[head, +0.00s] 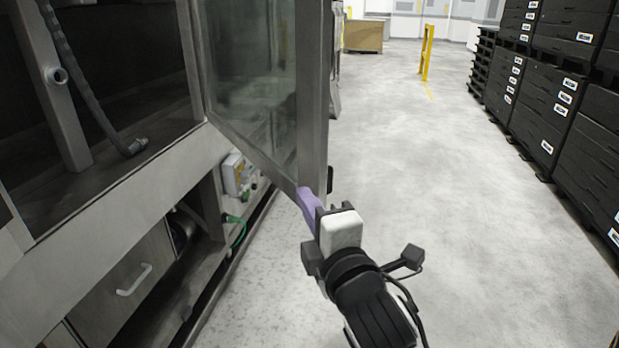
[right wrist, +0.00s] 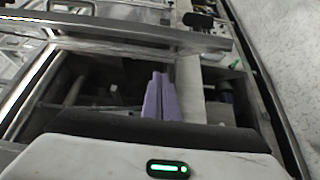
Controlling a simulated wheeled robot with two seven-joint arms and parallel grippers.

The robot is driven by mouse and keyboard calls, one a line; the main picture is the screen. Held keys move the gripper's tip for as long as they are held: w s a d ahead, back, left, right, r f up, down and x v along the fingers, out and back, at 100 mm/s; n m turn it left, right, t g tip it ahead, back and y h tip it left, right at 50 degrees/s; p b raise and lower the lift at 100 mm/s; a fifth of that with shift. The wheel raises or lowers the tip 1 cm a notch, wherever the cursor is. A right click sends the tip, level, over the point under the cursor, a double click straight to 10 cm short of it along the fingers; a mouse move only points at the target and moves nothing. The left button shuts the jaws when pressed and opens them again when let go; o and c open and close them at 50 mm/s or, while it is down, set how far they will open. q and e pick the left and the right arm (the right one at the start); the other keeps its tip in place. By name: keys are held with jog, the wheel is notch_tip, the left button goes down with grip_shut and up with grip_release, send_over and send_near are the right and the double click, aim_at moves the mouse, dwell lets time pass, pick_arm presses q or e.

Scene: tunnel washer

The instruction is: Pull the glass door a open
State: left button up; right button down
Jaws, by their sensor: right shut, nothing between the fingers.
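The glass door (head: 255,85) has a grey metal frame and stands swung out from the washer, with its free edge toward the aisle. My right gripper (head: 307,196) has purple fingers and is at the lower corner of the door frame, touching or very close to it; I cannot tell which. In the right wrist view its purple fingers (right wrist: 160,98) are together with nothing between them, and the door's frame (right wrist: 130,33) crosses above them. A dark handle (head: 330,179) shows on the door's outer side. My left gripper is not in view.
The washer's open interior (head: 100,80) is at the left, with a hose (head: 85,85) inside. Below are a drawer with a white handle (head: 134,280) and a valve box (head: 237,174). Black crates (head: 540,105) line the right. A yellow post (head: 426,52) stands farther back. The aisle floor between is clear.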

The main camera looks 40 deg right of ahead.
aim_at(310, 171)
jog(key=w+d, duration=0.2)
jog(key=w+d+b, duration=0.1)
jog(key=w+d, duration=0.1)
jog(key=w, duration=0.1)
jog(key=w+d+b, duration=0.1)
jog(key=w+d, duration=0.1)
jog(key=w, duration=0.1)
jog(key=shift+w, duration=0.25)
jog(key=shift+d+f, duration=0.1)
jog(key=shift+d, duration=0.25)
